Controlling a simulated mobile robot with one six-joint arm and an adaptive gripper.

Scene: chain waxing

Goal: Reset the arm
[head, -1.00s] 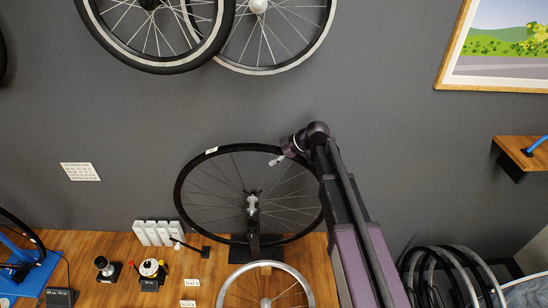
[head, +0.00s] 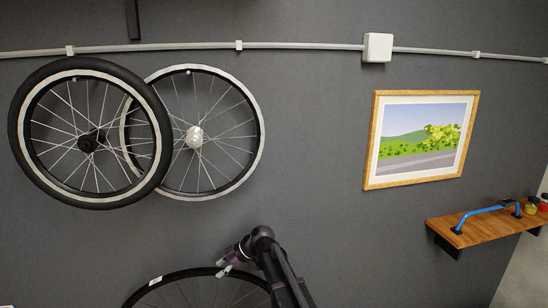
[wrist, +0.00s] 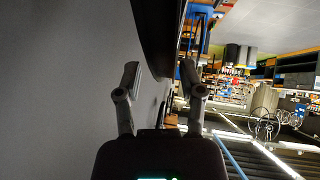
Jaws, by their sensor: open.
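My gripper (wrist: 158,80) is open and empty in the wrist view, its two fingers apart with a dark edge and grey wall beyond them. In the head view my gripper (head: 225,268) is small, at the end of my dark arm, in front of the upper right rim of a black wheel (head: 170,280). Only the top of that wheel shows; its lower part is below the frame. I cannot tell whether the gripper touches the rim.
Two wheels hang on the grey wall at upper left, a tyred one (head: 55,185) and a bare-rimmed one (head: 245,95). A framed picture (head: 420,135) hangs at right. A wooden shelf (head: 485,228) with a blue tool (head: 485,212) juts out at far right.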

